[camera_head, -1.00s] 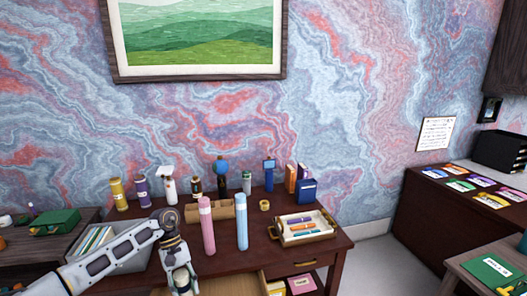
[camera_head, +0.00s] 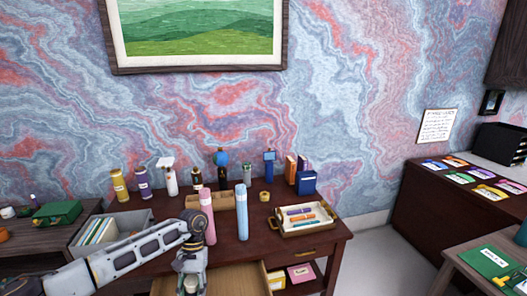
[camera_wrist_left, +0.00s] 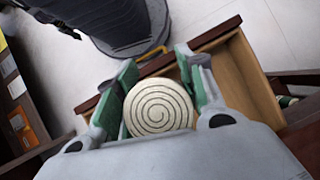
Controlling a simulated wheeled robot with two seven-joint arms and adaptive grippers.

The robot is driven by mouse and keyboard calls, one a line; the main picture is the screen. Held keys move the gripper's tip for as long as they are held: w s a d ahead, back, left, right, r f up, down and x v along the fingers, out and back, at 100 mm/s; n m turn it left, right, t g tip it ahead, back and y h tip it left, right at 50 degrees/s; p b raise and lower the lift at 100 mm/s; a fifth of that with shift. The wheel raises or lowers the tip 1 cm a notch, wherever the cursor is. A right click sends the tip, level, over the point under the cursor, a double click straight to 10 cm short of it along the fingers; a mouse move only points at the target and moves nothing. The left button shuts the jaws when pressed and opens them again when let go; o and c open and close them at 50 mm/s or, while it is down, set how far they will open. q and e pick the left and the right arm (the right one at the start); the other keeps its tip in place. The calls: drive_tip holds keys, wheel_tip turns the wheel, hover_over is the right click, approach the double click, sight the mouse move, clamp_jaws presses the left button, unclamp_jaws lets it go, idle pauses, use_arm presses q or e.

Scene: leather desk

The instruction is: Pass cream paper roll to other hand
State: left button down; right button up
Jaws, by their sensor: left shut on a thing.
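The cream paper roll (camera_wrist_left: 158,106) shows end-on in the left wrist view, its spiral end facing the camera. My left gripper (camera_wrist_left: 157,62) is shut on it, with a green-padded finger on either side. In the head view a small pale part of the roll (camera_head: 190,284) shows below my left wrist at the bottom edge, over the open drawer area. The rest of the roll is hidden there. My right gripper is in neither view.
A pink roll (camera_head: 208,215) and a blue roll (camera_head: 242,212) stand upright on the desk close to my left wrist. A tray with pens (camera_head: 284,232) is at the desk's right. An open drawer (camera_head: 235,280) juts out in front. Several bottles stand at the back.

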use_arm(q)
drive_tip(key=shift+d+r, duration=0.1)
drive_tip(key=shift+d, duration=0.05)
drive_tip(key=w+d+r+m+y, duration=0.1)
drive_tip(key=d+r+m, duration=0.1)
drive_tip(key=d+r, duration=0.3)
drive_tip(key=w+d+r+m+t+y, duration=0.1)
drive_tip(key=d+r+m, duration=0.2)
drive_tip(key=d, duration=1)
drive_tip(key=w+d+r+m+y, duration=0.1)
drive_tip(key=d+r+m, duration=0.2)
drive_tip(key=d+r, duration=0.4)
drive_tip(key=shift+w+d+r+y, duration=0.3)
drive_tip(key=shift+w+d+y, duration=0.1)
drive_tip(key=shift+d, duration=0.7)
